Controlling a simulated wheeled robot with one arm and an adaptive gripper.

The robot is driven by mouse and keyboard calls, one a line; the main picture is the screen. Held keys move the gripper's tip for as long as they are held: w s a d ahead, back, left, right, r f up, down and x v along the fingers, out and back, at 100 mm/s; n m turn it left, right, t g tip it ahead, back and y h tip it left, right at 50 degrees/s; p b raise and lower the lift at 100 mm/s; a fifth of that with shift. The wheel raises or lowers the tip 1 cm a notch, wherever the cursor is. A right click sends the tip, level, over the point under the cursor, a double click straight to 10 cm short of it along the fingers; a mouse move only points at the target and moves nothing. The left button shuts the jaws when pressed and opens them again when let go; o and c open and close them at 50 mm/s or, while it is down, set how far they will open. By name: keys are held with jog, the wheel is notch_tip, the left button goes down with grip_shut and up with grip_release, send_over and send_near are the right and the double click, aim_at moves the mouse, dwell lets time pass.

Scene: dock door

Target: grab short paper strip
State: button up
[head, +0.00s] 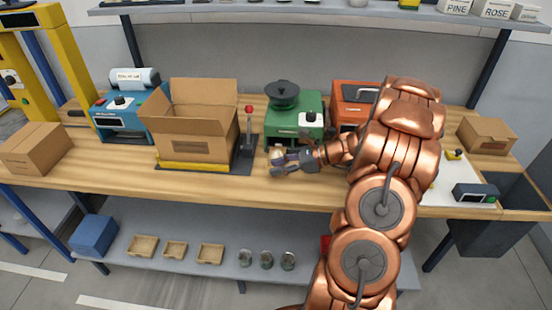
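I cannot make out a short paper strip for certain in the head view. My gripper (278,160) is low over the bench, just in front of the green machine (296,118) with a black reel on top. Its fingers are small and dark here, and a pale patch shows by them. I cannot tell whether they are open or hold anything. The blue machine (119,118) at the left carries a white roll (135,78). My arm hides part of the bench to the right.
An open cardboard box (193,138) stands left of my gripper, with a red-knobbed lever (248,135) between. An orange machine (352,102) is partly behind my arm. Closed boxes sit at both bench ends (37,148). Bare wooden bench (225,188) lies in front.

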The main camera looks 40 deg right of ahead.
grip_shut()
jog(key=shift+r, duration=0.15)
dwell(0.4)
